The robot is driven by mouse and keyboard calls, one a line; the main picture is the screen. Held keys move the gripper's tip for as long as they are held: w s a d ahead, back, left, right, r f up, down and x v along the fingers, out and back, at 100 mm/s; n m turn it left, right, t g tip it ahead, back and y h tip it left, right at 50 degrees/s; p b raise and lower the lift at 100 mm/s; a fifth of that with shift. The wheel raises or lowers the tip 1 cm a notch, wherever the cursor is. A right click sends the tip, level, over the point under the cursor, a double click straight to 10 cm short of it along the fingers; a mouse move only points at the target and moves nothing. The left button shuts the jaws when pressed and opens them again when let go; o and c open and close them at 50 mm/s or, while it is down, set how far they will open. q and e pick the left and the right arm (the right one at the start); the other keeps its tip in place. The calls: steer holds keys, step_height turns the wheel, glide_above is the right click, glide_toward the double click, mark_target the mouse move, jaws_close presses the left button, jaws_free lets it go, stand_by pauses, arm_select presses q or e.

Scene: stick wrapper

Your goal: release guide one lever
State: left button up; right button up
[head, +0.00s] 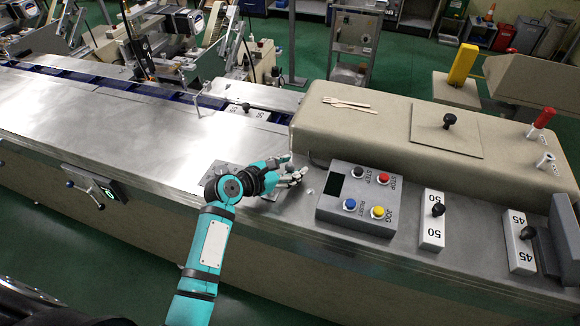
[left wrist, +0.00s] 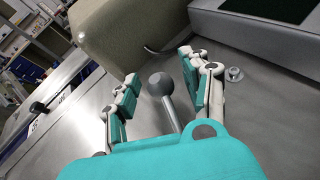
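My left gripper (head: 292,174) is low over the metal table, just left of the button box. In the left wrist view, a grey ball-ended lever (left wrist: 161,84) stands between the two fingers of my left gripper (left wrist: 159,66). The fingers are open, with a visible gap on each side of the ball. The lever's shaft slants down toward the palm, and its base is hidden behind the teal gripper body. In the head view I cannot make out this lever clearly behind the gripper. My right gripper is not in view.
The button box (head: 357,198) stands right of my left gripper, and a beige housing (head: 385,130) lies behind it. A small bolt (left wrist: 234,74) sits right of the fingers. White blocks with black knobs (head: 432,220) stand farther right. The metal table (head: 110,120) at left is clear.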

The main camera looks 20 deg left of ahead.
arm_select(q)
jaws_close()
steer(key=shift+w+f, duration=0.2)
steer(key=shift+w, duration=0.05)
stand_by(0.4)
